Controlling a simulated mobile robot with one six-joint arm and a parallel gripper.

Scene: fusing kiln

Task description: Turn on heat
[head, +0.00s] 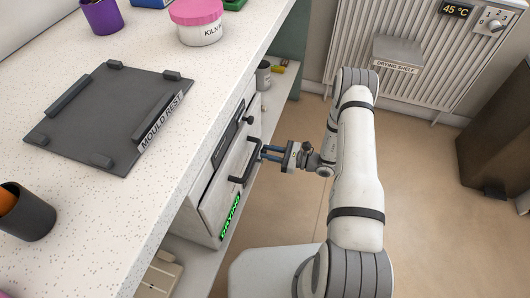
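A kiln-like unit (212,225) is set under the counter. Its pale front has a dark bar handle (246,170), a dark strip above it, two small dark knobs (250,119) and a glowing green sign (230,216) that seems to read "DRYING". My gripper (265,153) is at the handle, with its two blue fingers pointing left at the bar. A narrow gap shows between the fingers; whether they are closed on the bar is unclear. On the wall, a white heater (420,40) has a "45 °C" display (456,10) and a numbered dial (494,25), well away from my gripper.
The speckled counter (150,215) holds a dark "MOULD REST" tray (105,112), a pink-lidded tub (199,22), a purple cup (101,15) and a dark cup (25,215). A "DRYING SHELF" (398,52) juts from the heater. The floor (430,220) on the right is clear before a brown cabinet (495,140).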

